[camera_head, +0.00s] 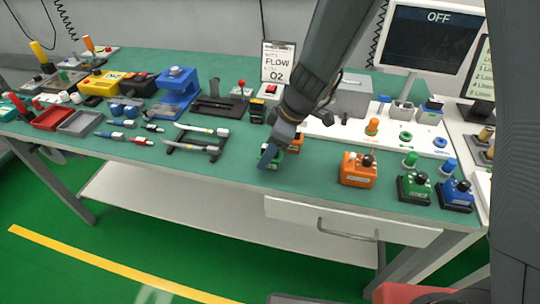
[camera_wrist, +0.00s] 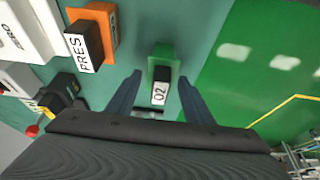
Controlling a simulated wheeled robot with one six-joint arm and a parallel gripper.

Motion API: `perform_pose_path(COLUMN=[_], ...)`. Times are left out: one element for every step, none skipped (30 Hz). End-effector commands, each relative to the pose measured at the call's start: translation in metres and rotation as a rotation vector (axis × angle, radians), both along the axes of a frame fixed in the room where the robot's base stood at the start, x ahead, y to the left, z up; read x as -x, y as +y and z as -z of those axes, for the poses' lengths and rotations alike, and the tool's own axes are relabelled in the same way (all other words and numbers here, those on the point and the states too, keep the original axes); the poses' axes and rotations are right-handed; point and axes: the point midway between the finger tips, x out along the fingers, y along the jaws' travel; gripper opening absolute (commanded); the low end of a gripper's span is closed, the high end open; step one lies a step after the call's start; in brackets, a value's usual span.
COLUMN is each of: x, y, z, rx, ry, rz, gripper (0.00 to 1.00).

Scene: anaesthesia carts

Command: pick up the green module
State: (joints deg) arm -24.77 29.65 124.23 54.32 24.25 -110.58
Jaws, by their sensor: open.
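A small green module (camera_head: 276,161) sits near the front edge of the teal table, mostly hidden behind my gripper in the head view. In the wrist view the green module (camera_wrist: 161,54) shows a black block with a white "O2" label. My gripper (camera_wrist: 160,84) is open, with one blue finger on each side of the module. In the head view my gripper (camera_head: 267,154) is low over the module. I cannot tell whether the fingers touch it.
An orange module (camera_wrist: 97,17) with a black block labelled "PRES" stands close by. To the right are an orange box (camera_head: 357,170), another green box (camera_head: 414,188) and a blue box (camera_head: 455,194). A black rack (camera_head: 195,143) lies left.

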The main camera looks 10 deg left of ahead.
Motion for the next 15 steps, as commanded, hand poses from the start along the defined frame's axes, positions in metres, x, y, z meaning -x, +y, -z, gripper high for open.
perform_pose_path(x=[0.001,0.000,0.000,0.000,0.000,-0.001,-0.001,-0.001,-0.001,-0.001,-0.001,-0.001,-0.001,-0.001,-0.001], y=[0.003,0.004,0.005,0.006,0.006,0.007,0.008,0.008,0.008,0.008,0.008,0.008,0.008,0.008,0.008], z=[0.006,0.009,0.012,0.014,0.016,0.017,0.018,0.018,0.019,0.019,0.019,0.019,0.018,0.018,0.018], rx=[0.000,0.001,0.000,0.001,0.001,0.000,0.000,0.000,0.000,0.000,0.000,0.000,0.000,0.000,0.000], ry=[0.004,0.003,0.002,0.001,0.001,0.001,0.000,0.000,-0.001,-0.001,-0.001,-0.001,-0.001,-0.001,-0.001], rz=[0.001,-0.001,0.001,0.001,0.000,0.001,0.001,0.001,0.000,0.000,0.000,0.000,0.000,0.000,0.000], gripper=[0.47,0.47,0.47,0.47,0.47,0.47,0.47,0.47,0.47,0.47,0.47,0.47,0.47,0.47,0.42])
